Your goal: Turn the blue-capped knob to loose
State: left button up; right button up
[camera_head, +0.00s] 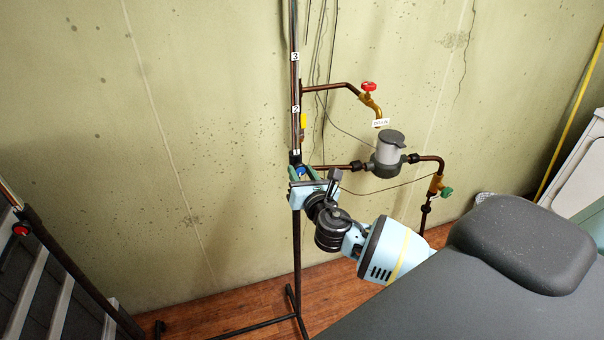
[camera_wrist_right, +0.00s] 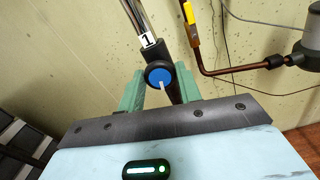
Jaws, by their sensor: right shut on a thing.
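The blue-capped knob (camera_wrist_right: 158,76) is black-rimmed and sits on the upright pole, just below the white label 1. A white line on its blue cap points down and slightly right in the right wrist view. The knob also shows small in the head view (camera_head: 301,171), partly covered by my gripper. My right gripper (camera_wrist_right: 159,87) has its green fingers on either side of the knob, shut on it. In the head view my right gripper (camera_head: 306,171) reaches the pole from the lower right. My left gripper is not in view.
The dark pole (camera_head: 296,235) carries labels 1, 2 and 3 and stands on a floor base. To its right are copper pipes with a red valve (camera_head: 369,86), a grey meter (camera_head: 390,148) and a green valve (camera_head: 446,192). Grey steps (camera_head: 62,300) stand lower left.

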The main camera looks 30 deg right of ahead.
jog(key=shift+n, duration=1)
jog(key=o, duration=1)
jog(key=v, duration=0.7)
jog(key=shift+s, duration=0.4)
jog(key=shift+a, duration=0.15)
